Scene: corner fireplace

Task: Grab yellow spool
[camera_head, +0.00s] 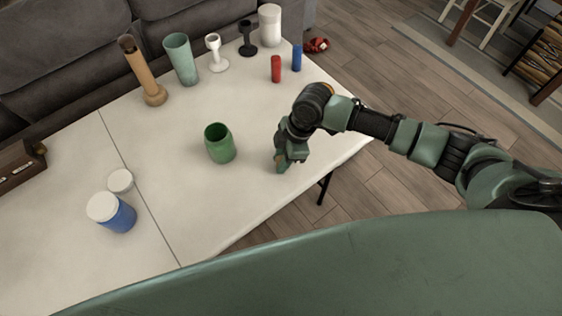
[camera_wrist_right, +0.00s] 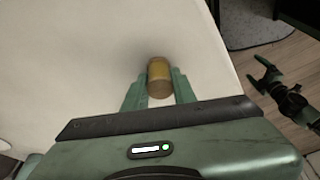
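The yellow spool (camera_wrist_right: 159,77), a small golden-yellow cylinder, shows in the right wrist view over the white table top. My right gripper (camera_wrist_right: 160,74) has one green finger on each side of it, with little or no gap. Whether the fingers press on it is unclear. In the head view my right gripper (camera_head: 281,163) points down near the table's right front edge. The spool is not clearly visible there, hidden at or behind the fingers.
A green cup (camera_head: 220,144) stands left of my right gripper on the white table (camera_head: 190,212). Red (camera_head: 276,69) and blue (camera_head: 297,58) cylinders stand farther back, near other upright objects. A white-topped blue jar (camera_head: 112,213) stands at the left. The table around my gripper is clear.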

